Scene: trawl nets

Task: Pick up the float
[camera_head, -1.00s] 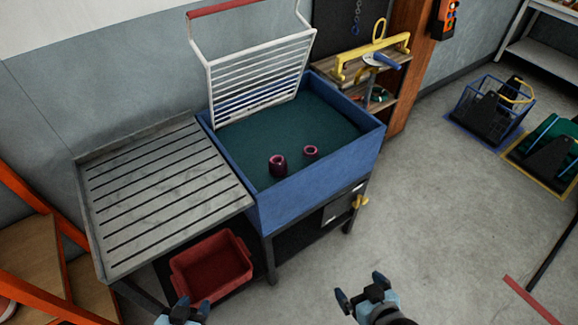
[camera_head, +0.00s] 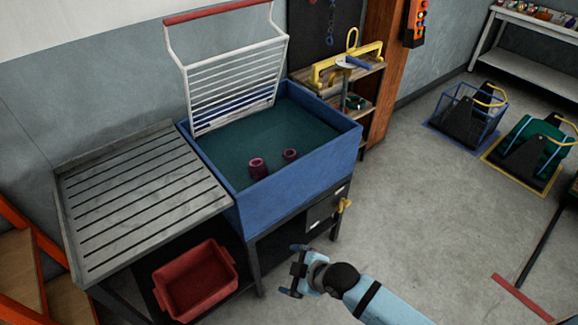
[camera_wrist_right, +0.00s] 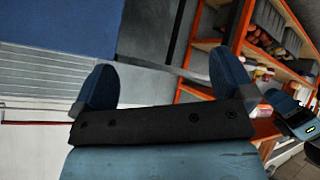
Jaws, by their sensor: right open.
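Two small, dark maroon-pink, hollow-looking pieces stand on the dark teal surface in the blue tub (camera_head: 290,193). I take them for floats: a near-left float (camera_head: 258,168) and a smaller-looking float (camera_head: 290,155) to its right. I cannot tell which one the task means. My right gripper (camera_head: 292,271) is open and empty, outside the tub, below its front side and well apart from both floats. In the right wrist view its two dark blue fingers (camera_wrist_right: 163,82) are spread with nothing between them, and no float shows there. My left gripper is out of view.
A white rack (camera_head: 235,80) with a red bar stands at the tub's back. A slatted grey table (camera_head: 140,195) adjoins its left. A red bin (camera_head: 195,280) sits below. A yellow handle (camera_head: 345,205) sticks out under the tub's right end.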

